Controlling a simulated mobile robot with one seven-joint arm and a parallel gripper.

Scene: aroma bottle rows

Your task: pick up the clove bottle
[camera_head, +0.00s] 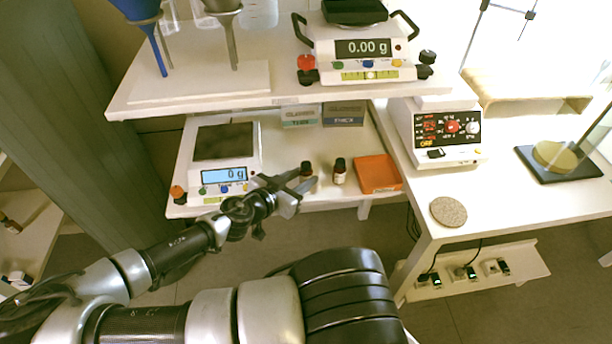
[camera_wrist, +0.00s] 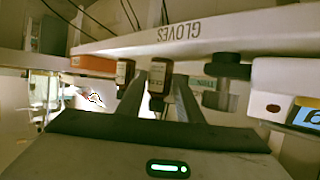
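Two small dark bottles with labels stand on the lower shelf. One bottle (camera_head: 306,170) is beside the balance, and the other bottle (camera_head: 340,171) is beside the orange box. I cannot read the labels, so I cannot tell which one is clove. My gripper (camera_head: 301,182) is open and empty at the shelf's front, pointing at the bottle nearer the balance. The wrist view is upside down. That bottle (camera_wrist: 159,79) shows between my two fingers (camera_wrist: 163,80), apparently just ahead of the tips. The other bottle (camera_wrist: 125,72) is outside the fingers, to the left.
A balance (camera_head: 224,160) stands left of the bottles, and an orange box (camera_head: 378,173) lies right of them. Small boxes (camera_head: 343,113) stand behind. An upper shelf (camera_head: 190,92) with another balance (camera_head: 362,55) overhangs the back. A round cork mat (camera_head: 448,212) lies on the right table.

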